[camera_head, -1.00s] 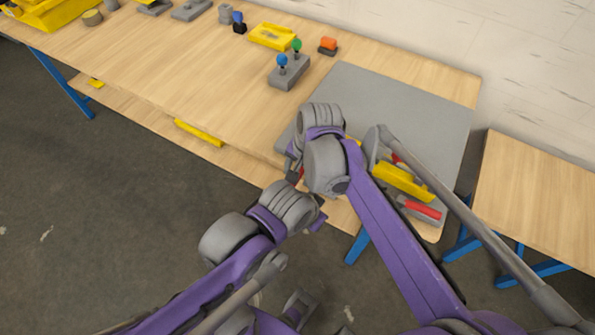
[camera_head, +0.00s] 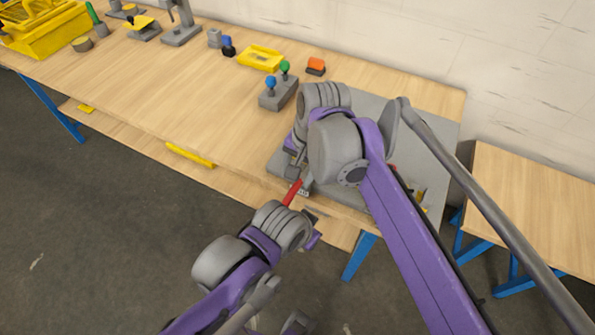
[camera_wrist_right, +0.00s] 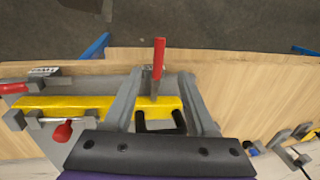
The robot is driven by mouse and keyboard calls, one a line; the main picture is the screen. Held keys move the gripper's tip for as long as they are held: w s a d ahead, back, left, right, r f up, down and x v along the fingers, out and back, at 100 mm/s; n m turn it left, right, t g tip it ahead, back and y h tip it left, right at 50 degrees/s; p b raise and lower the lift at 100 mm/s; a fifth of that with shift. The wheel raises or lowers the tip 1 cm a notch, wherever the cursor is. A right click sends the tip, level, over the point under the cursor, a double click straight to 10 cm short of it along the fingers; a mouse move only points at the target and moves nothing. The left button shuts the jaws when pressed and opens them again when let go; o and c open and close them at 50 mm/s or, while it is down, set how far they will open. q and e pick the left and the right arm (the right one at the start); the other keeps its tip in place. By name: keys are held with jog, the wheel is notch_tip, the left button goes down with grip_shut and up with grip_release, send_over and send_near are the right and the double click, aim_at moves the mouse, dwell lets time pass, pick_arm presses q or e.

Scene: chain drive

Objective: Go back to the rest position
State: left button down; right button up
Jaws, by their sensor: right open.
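My right gripper (camera_wrist_right: 162,84) is open, its two grey fingers spread on either side of a red-handled part (camera_wrist_right: 158,58) in the right wrist view. I cannot tell whether they touch it. The red handle also shows in the head view (camera_head: 292,193), beside the right wrist at the table's front edge. My left gripper (camera_head: 312,217) is in front of the table, just below that handle; its fingers are too small and covered to read.
A yellow bar (camera_wrist_right: 75,104) with another red handle (camera_wrist_right: 62,132) lies by the right fingers. The grey plate (camera_head: 436,140) is partly hidden by my right arm. A grey block with blue and green knobs (camera_head: 277,97) stands left of it. The table's left middle (camera_head: 170,105) is clear.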

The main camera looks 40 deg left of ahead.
jog(key=w+d+m+t+p, duration=0.1)
jog(key=w+d+t+p, duration=0.2)
jog(key=d, duration=2.2)
jog(key=s+d+f+t+h, duration=0.1)
jog(key=s+d+f, duration=0.2)
jog(key=d, duration=0.6)
jog(key=s+d+f+m+t+h, duration=0.1)
jog(key=s+d+f, duration=0.2)
jog(key=d, duration=0.6)
jog(key=shift+s+d+t, duration=0.3)
jog(key=shift+s+t, duration=0.1)
jog(key=shift+s, duration=0.3)
jog(key=shift+f, duration=0.1)
